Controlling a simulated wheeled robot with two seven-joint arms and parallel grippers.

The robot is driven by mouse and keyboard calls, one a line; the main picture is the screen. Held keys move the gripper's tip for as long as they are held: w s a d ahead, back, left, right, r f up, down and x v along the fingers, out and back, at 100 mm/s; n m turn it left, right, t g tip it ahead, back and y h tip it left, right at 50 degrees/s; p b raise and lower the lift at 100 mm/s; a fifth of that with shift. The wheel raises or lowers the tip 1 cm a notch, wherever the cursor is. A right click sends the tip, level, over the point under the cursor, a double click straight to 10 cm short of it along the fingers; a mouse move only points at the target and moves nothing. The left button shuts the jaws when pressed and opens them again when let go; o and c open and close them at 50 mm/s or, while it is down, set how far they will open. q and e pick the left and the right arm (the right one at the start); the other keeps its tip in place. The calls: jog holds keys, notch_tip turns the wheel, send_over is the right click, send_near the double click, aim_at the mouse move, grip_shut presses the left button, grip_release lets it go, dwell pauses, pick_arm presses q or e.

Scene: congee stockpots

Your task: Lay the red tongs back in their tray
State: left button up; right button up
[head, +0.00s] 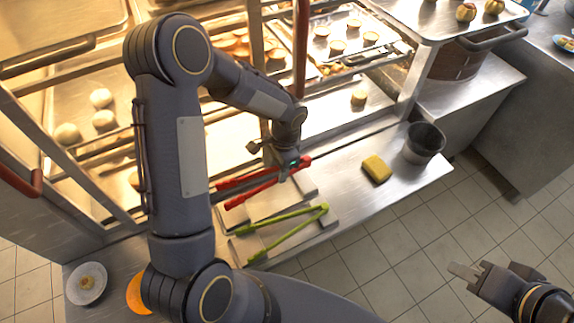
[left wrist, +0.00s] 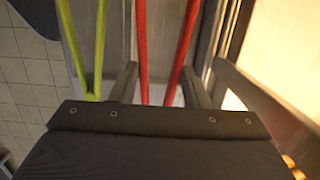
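The red tongs (head: 246,187) have two long legs, with their open ends toward the left in the head view. My left gripper (head: 288,172) is near their right end, with a finger on either side of both legs. In the left wrist view the red tongs (left wrist: 185,40) run between the fingers (left wrist: 160,80), which appear to touch the outer sides of the legs. A grey tray (head: 262,212) shows just below the tongs. Their height above it is hard to judge. My right gripper (head: 470,270) is at the lower right over the floor, and its opening is unclear.
Green tongs (head: 290,236) lie on a second grey tray (head: 330,228) close by. A yellow sponge (head: 376,169) and a metal pot (head: 424,143) stand further right on the steel counter (head: 345,190). A rack with food trays rises behind. The counter between tray and sponge is clear.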

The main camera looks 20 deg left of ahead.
pick_arm(q)
notch_tip(320, 180, down, 8)
jog(key=b, duration=0.6)
jog(key=shift+f, duration=0.2)
jog(key=o, duration=0.6)
jog(key=shift+w+d+r+p, duration=0.1)
jog(key=shift+r, duration=1.2)
jog(key=shift+w+d+r+p, duration=0.1)
jog(key=shift+w+d+r, duration=0.05)
jog(key=shift+r, duration=1.15)
jog(key=shift+w+d+r+p, duration=0.1)
jog(key=shift+r, duration=1.2)
jog(key=shift+r, duration=0.1)
